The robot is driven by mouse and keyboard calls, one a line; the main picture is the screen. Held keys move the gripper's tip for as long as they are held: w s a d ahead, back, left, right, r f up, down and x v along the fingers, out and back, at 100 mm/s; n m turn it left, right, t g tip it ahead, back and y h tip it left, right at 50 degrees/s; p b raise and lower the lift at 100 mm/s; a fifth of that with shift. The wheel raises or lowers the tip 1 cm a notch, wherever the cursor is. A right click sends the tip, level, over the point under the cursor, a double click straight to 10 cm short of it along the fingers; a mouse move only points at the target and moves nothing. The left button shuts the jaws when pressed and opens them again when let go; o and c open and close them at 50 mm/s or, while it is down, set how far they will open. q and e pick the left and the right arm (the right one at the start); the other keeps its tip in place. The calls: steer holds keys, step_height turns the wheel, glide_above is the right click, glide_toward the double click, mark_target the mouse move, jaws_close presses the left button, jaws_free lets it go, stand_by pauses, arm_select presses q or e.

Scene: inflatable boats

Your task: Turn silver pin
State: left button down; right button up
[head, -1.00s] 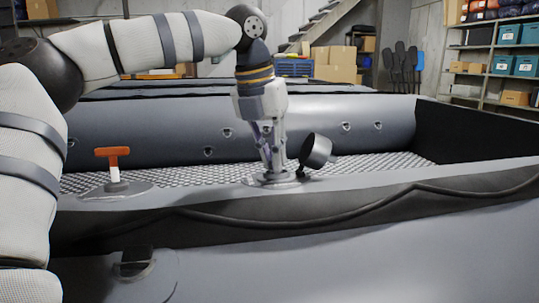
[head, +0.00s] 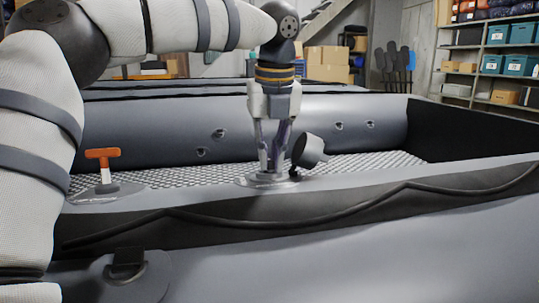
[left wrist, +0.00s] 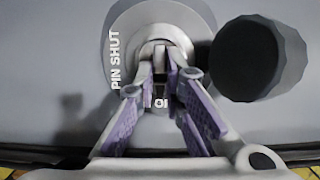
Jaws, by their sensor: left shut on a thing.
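The silver pin (left wrist: 160,58) sits in the middle of a round grey valve on the boat's tube; the fingers partly hide it. My left gripper (left wrist: 160,78) points down and is shut on the pin. In the head view, the left gripper (head: 272,168) stands nearly upright over the valve's flange (head: 250,182). The words "PIN SHUT" show left of the pin in the wrist view, and a partly hidden marking shows between the fingers. A black valve cap (left wrist: 245,58) hangs open to the right, close to the fingers; it also shows in the head view (head: 311,151). My right gripper is out of view.
The grey inflatable boat (head: 340,235) fills the foreground, with a black rope along its side. An orange-handled fitting (head: 103,155) stands on the tube to the left. Shelves (head: 490,60) and cardboard boxes (head: 328,62) are far behind. The tube right of the cap is clear.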

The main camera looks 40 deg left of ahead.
mark_target(274, 180)
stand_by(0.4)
arm_select(q)
steer(key=c, duration=1.7)
jaws_free()
steer(key=r, duration=0.4)
steer(key=s+d+r, duration=0.1)
steer(key=r, duration=0.7)
steer(key=shift+s+d, duration=0.2)
steer(key=shift+d, duration=0.2)
steer(key=shift+f, duration=0.15)
